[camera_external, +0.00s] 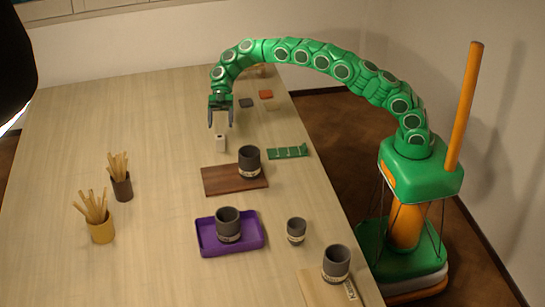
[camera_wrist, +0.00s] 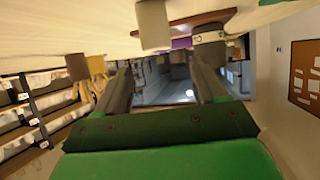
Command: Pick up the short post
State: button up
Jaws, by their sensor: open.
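The short post (camera_external: 220,143) is a small pale block standing upright on the table (camera_external: 150,220), behind the brown board. My gripper (camera_external: 221,119) is open and points down just above the post, with a small gap between them. In the wrist view, my gripper (camera_wrist: 160,68) shows its two dark fingers spread with nothing held between them. The post (camera_wrist: 153,25) shows there as a grey-beige block beyond the fingertips, near the top of the picture. It is not between the fingers.
A dark cup (camera_external: 249,160) stands on the brown board (camera_external: 222,182), close in front of the post. A green rack (camera_external: 287,153) lies to the right. Further cups and a purple tray (camera_external: 250,243) are nearer. The table left of the post is clear.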

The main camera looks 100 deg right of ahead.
aim_at(218, 135)
jog(key=shift+f, duration=0.65)
jog(key=shift+a+f, duration=0.15)
jog(key=shift+a, duration=0.05)
jog(key=shift+x, duration=3.7)
jog(key=shift+w, duration=0.15)
jog(key=c, duration=1.2)
jog(key=shift+o, duration=0.2)
jog(key=shift+r, duration=0.2)
